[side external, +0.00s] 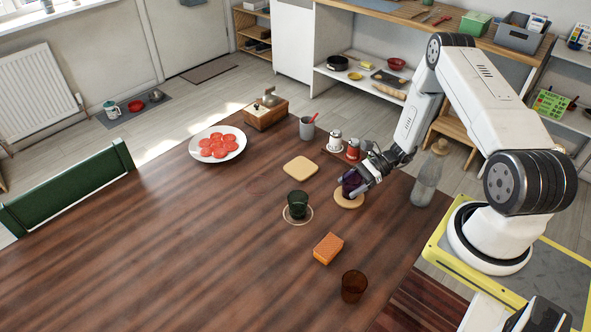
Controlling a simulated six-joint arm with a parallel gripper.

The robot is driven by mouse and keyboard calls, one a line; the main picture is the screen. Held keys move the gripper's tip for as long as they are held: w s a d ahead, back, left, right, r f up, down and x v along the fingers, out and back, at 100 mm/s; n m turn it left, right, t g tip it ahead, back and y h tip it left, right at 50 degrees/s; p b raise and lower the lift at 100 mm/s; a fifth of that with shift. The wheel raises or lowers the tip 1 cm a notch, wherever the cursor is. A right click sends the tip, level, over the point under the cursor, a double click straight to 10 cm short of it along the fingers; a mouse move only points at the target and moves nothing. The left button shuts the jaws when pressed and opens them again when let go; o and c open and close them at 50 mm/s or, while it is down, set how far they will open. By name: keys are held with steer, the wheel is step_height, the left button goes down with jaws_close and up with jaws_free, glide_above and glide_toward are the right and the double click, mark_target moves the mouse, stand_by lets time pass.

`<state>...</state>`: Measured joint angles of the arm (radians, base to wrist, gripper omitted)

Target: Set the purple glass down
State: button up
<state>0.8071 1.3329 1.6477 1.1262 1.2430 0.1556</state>
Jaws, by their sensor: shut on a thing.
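The purple glass (350,183) is dark and appears upright, partly hidden by my gripper. My gripper (358,182) is shut on it. The glass is over a round tan coaster (349,201). I cannot tell whether its base touches the coaster or is slightly above it.
A dark green glass (297,204) stands on a round coaster to the left. An orange sponge (328,248) and a brown glass (353,286) are nearer the front. Shakers (335,141), a square tan board (300,168) and a clear bottle (427,180) stand close by. The table's left is clear.

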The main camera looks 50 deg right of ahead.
steer(key=shift+f, duration=0.1)
steer(key=o, duration=1.2)
steer(key=v, duration=1.2)
steer(key=shift+r, duration=0.2)
